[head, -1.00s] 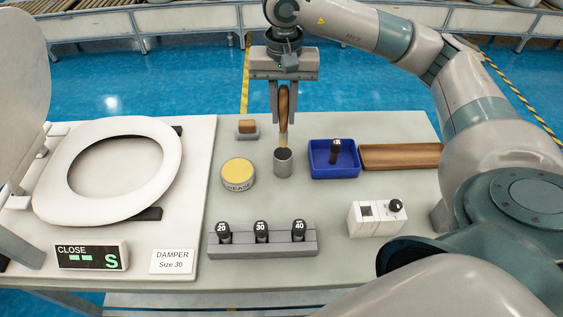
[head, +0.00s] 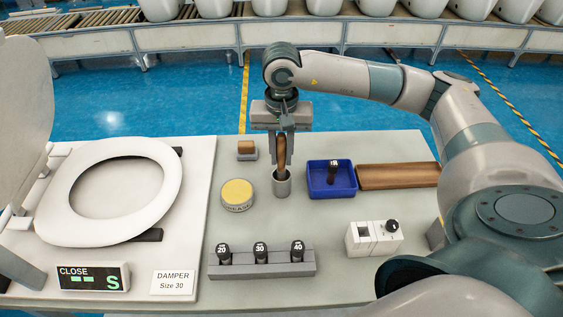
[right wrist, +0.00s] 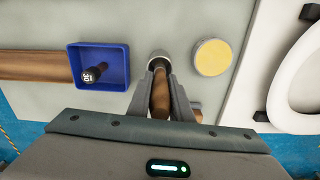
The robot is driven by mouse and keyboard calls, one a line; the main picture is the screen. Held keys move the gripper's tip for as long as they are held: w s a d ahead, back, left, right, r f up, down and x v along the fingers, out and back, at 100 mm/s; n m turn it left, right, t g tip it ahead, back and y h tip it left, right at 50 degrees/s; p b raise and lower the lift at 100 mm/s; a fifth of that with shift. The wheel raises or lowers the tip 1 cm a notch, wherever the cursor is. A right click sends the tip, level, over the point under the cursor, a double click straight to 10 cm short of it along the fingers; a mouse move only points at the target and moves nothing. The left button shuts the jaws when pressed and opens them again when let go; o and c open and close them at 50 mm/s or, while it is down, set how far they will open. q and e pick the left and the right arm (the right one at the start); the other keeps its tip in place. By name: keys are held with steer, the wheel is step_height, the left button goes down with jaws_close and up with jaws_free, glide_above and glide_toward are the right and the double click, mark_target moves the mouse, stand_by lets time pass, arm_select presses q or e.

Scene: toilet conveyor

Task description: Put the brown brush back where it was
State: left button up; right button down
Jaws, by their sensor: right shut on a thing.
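The brown brush (head: 282,152) is upright, its wooden handle between the fingers of my right gripper (head: 281,158). Its lower end is inside the mouth of the grey metal cup (head: 282,184), so the bristles are hidden. In the right wrist view the brush handle (right wrist: 160,95) lies between the two fingers, with the cup (right wrist: 160,58) just beyond the tips. My right gripper is shut on the brush. My left gripper is not in view.
A yellow-topped grease tin (head: 237,194) stands left of the cup. A blue tray (head: 331,180) with a black-capped part and a wooden tray (head: 398,176) lie right. A grey rack (head: 262,260) of numbered dampers is in front. A toilet seat (head: 110,190) is at left.

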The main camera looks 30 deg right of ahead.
mark_target(281, 163)
step_height(281, 163, down, 3)
steer(key=shift+r+p, duration=0.15)
steer(key=shift+p, duration=0.4)
steer(key=shift+f, duration=0.4)
steer(key=shift+f, duration=0.15)
steer(key=c, duration=1.6)
jaws_free()
steer(key=shift+r, duration=0.25)
